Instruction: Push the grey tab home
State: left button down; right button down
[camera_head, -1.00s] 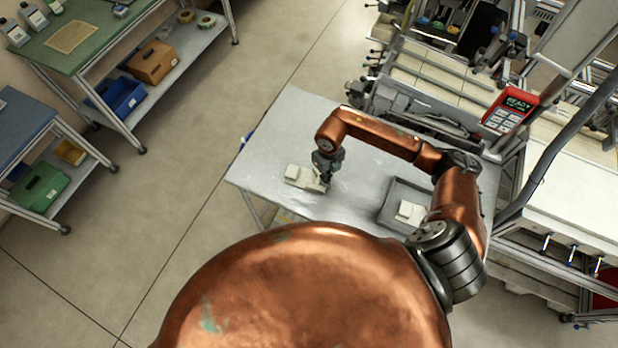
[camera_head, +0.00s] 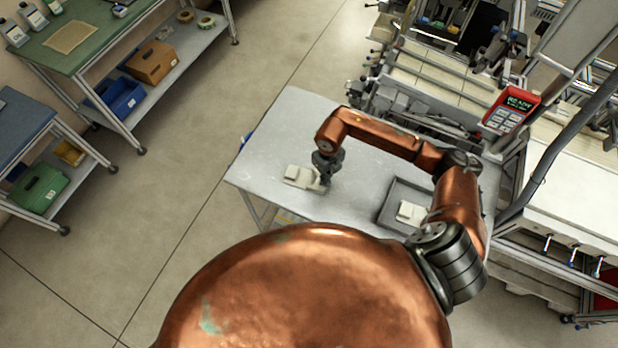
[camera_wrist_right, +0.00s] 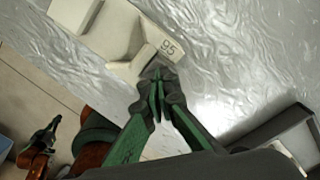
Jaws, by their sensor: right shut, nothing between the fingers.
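A cream block (camera_head: 298,175) lies on the metal table, left of my right gripper (camera_head: 326,182). In the right wrist view the block (camera_wrist_right: 120,28) has a dark slot, raised parts and a corner marked 95. My right gripper also shows there (camera_wrist_right: 158,76), its green fingers shut and empty, with the tips at the block's marked corner. I cannot tell whether they touch it. I cannot make out a grey tab; the fingers may hide it. What looks like my left gripper (camera_wrist_right: 46,134) shows small at the lower left of the wrist view, its jaws unclear.
A grey tray (camera_head: 382,217) with a pale block (camera_head: 411,212) in it stands on the table (camera_head: 270,140) to the right. Behind stands a machine with a red handset (camera_head: 510,110) reading READY. The table's left part is clear.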

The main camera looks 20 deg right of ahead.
dwell(0.5)
jog(key=shift+r+p, duration=2)
jog(key=shift+r, duration=1.5)
jog(key=shift+s, duration=0.1)
